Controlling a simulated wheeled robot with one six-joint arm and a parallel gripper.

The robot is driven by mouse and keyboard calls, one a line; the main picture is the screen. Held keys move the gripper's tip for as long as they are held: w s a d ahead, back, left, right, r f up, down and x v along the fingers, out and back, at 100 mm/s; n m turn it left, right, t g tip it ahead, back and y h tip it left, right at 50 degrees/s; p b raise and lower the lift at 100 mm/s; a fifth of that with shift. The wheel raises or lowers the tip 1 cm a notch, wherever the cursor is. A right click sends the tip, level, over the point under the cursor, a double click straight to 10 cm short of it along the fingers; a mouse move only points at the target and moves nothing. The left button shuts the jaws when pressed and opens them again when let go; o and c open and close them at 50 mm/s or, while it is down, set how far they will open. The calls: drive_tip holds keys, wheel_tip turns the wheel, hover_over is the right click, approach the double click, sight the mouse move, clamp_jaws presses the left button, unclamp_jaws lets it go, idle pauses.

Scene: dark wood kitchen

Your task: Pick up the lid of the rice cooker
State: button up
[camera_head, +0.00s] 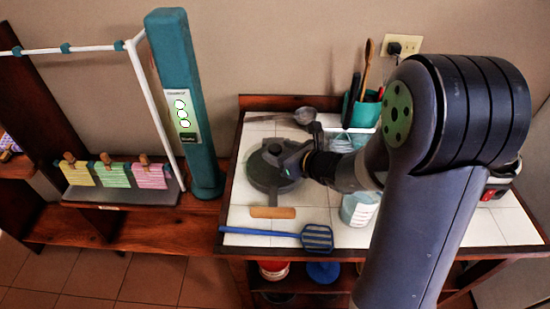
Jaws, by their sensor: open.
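A dark grey round lid (262,173) with a small knob shows near the left side of the white tiled counter. I cannot tell whether it rests on a rice cooker body or on the tiles. My gripper (290,160) is open, at the lid's right side and overlapping it in the picture. Whether it touches the lid is not clear. My arm hides part of the counter to the right.
A teal utensil holder (362,111) stands at the back. A teal post (184,105) rises at left.

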drive_tip(key=shift+x, duration=1.4)
clamp_jaws()
drive_tip(key=shift+r, duration=0.1)
